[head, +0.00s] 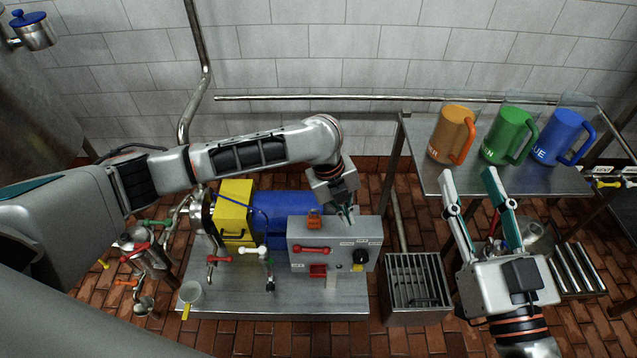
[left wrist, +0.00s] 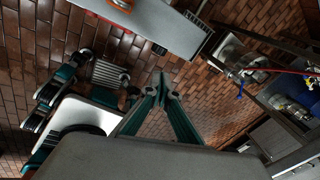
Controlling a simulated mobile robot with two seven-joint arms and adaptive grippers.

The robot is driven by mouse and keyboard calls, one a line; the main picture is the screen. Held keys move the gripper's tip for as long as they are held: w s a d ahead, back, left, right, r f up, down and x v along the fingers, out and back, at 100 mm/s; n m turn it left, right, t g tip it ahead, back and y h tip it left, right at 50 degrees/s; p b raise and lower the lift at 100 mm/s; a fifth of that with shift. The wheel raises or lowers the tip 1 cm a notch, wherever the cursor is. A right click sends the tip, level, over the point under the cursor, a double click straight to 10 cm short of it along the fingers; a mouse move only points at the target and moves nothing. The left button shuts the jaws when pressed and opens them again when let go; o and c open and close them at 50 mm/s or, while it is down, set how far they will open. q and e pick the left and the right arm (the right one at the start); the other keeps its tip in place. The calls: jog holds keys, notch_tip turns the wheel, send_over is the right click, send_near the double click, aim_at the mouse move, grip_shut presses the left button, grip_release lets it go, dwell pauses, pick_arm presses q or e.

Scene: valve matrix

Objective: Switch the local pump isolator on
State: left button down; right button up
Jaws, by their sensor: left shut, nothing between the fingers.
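A grey control box (head: 332,240) stands on the metal bench. Its front carries a red bar handle (head: 312,249), a small red part (head: 318,270) and a black knob with yellow below it (head: 359,260) at the right; which one is the isolator is too small to read. My left gripper (head: 348,217) is shut and empty, pointing down at the box's upper right edge. Whether it touches is unclear. The left wrist view shows its fingertips together (left wrist: 162,84) with part of the grey box (left wrist: 155,22) beyond. My right gripper (head: 473,182) is open and empty, right of the box.
A yellow box (head: 234,205) and a blue body (head: 285,215) stand left of the control box, near red, white and green valve handles. A floor grate (head: 415,280) lies to the right. Orange (head: 452,135), green (head: 508,135) and blue mugs (head: 560,138) stand on a side table.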

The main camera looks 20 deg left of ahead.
pick_arm(q)
jog(key=w+a+r+m+y, duration=0.2)
jog(key=a+r, duration=0.3)
jog(key=a, duration=0.3)
jog(key=shift+w+r+m+g+y, duration=0.3)
jog(key=shift+w+r+m+y, duration=0.15)
jog(key=shift+w, duration=0.2)
jog(key=shift+f, duration=0.2)
